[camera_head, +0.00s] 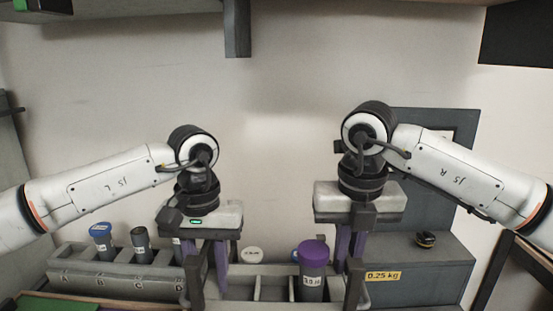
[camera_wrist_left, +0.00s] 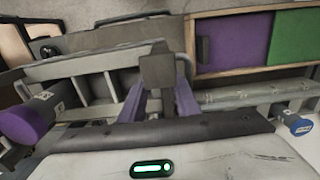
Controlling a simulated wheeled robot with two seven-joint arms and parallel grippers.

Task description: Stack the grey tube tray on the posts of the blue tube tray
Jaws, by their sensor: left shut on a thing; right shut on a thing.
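The grey tube tray (camera_head: 357,291) is at the bottom middle of the head view, between my two grippers. A purple-capped tube (camera_head: 313,266) stands in it, and its bare compartments show beside the tube. My left gripper (camera_head: 207,272) is shut on the tray's left end. My right gripper (camera_head: 350,262) is shut on its right end. The left wrist view shows the left gripper (camera_wrist_left: 160,96) at the tray, with the purple-capped tube (camera_wrist_left: 24,120) at the left. I cannot make out the blue tube tray or its posts; the tray's underside is out of view.
A grey lettered rack (camera_head: 115,280) with a blue-capped tube (camera_head: 102,240) and a dark-capped tube (camera_head: 141,243) stands left. A white cap (camera_head: 252,255) shows behind the tray. A grey stepped unit labelled 0.25 kg (camera_head: 420,270) stands right. A purple-and-green box (camera_wrist_left: 235,42) shows in the wrist view.

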